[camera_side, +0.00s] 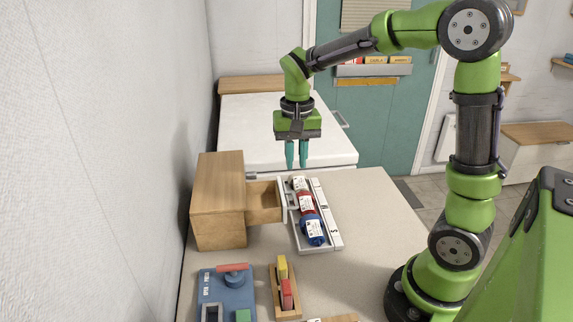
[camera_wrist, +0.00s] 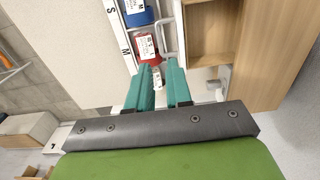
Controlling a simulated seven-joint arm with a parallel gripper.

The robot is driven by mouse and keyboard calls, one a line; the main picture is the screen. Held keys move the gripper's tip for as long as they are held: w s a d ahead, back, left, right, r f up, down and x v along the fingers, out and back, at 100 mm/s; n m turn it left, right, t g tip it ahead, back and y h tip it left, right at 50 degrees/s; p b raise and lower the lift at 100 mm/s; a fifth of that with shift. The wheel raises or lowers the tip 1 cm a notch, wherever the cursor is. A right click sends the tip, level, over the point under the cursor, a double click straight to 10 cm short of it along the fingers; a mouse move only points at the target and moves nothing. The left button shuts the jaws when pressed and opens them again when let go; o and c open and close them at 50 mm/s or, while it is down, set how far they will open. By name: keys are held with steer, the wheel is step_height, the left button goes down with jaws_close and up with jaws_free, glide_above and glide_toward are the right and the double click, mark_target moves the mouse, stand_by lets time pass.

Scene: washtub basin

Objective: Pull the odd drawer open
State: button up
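A light wooden cabinet (camera_side: 218,205) stands on the table at the left. One drawer (camera_side: 264,205) sticks out of its right side, with a white front and a handle (camera_side: 291,193). The drawer's inside (camera_wrist: 207,38) looks empty where it shows in the wrist view. My gripper (camera_side: 296,164) points down above and behind the drawer front, apart from it. Its two teal fingers (camera_wrist: 160,68) have a gap with nothing between them. The cabinet's other faces are hidden, so I cannot tell whether it has more drawers.
A tray (camera_side: 317,249) with blue, red and white labelled cylinders (camera_side: 306,208) lies right beside the drawer front. A marked strip (camera_side: 327,214) runs along it. A blue board (camera_side: 228,287) and a wooden holder (camera_side: 285,293) with coloured blocks lie in front.

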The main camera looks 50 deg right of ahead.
step_height(320, 180, up, 7)
stand_by(0.3)
steer(key=s+a+n+t+y, duration=0.2)
steer(key=s+a+n+t, duration=0.3)
steer(key=s, duration=0.7)
steer(key=a+t, duration=0.2)
steer(key=a, duration=0.1)
steer(key=shift+f, duration=0.15)
